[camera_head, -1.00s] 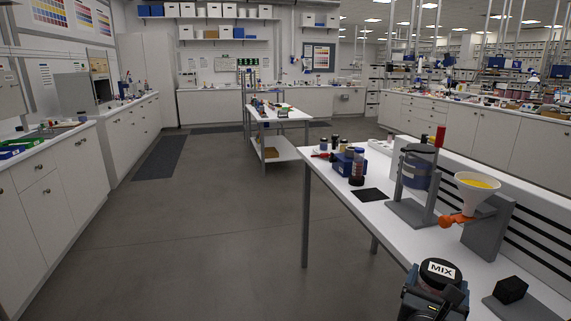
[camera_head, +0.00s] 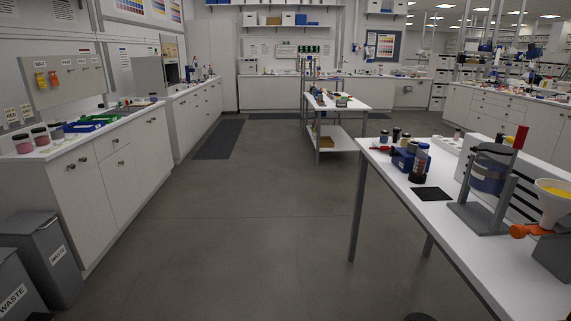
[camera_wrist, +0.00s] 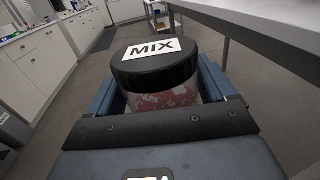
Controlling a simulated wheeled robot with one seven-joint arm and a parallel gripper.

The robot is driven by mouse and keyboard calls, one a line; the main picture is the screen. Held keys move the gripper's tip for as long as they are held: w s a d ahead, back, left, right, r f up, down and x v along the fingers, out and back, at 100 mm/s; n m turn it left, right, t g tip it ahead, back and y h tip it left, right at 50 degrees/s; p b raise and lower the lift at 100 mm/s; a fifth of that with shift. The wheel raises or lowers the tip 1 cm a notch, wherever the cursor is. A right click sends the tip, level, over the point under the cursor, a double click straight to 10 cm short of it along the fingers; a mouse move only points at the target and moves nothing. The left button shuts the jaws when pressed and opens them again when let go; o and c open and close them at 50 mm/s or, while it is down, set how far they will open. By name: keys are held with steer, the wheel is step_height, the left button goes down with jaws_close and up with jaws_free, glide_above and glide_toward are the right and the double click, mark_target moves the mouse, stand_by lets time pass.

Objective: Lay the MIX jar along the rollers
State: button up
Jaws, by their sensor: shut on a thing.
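The MIX jar (camera_wrist: 160,92) fills the middle of the wrist view. It has a black lid with a white MIX label and a clear body with red and white contents. My gripper (camera_wrist: 162,98) is shut on the jar's body, with one blue finger on each side. The jar is held over open floor, beside the right-hand bench. In the head view only a dark rounded edge shows at the bottom, probably the jar's lid. I cannot make out the rollers for certain in either view.
The white bench (camera_head: 455,238) at right carries a blue rack (camera_head: 405,160), a dark mat (camera_head: 432,194), a grey stand (camera_head: 481,216) and a funnel (camera_head: 553,205). Left counters (camera_head: 98,180) hold jars and trays. Waste bins (camera_head: 48,262) stand lower left. The middle floor is clear.

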steer(key=shift+s+a+f+n+y, duration=0.2)
steer(key=shift+s+a+n+y, duration=0.05)
steer(key=shift+a+y, duration=0.25)
steer(key=shift+s+a+f+n+y, duration=0.25)
steer(key=shift+s+a+n+y, duration=0.1)
steer(key=shift+a, duration=0.2)
steer(key=shift+s+a+f+n+y, duration=0.2)
steer(key=shift+a+y, duration=0.25)
steer(key=shift+a, duration=0.05)
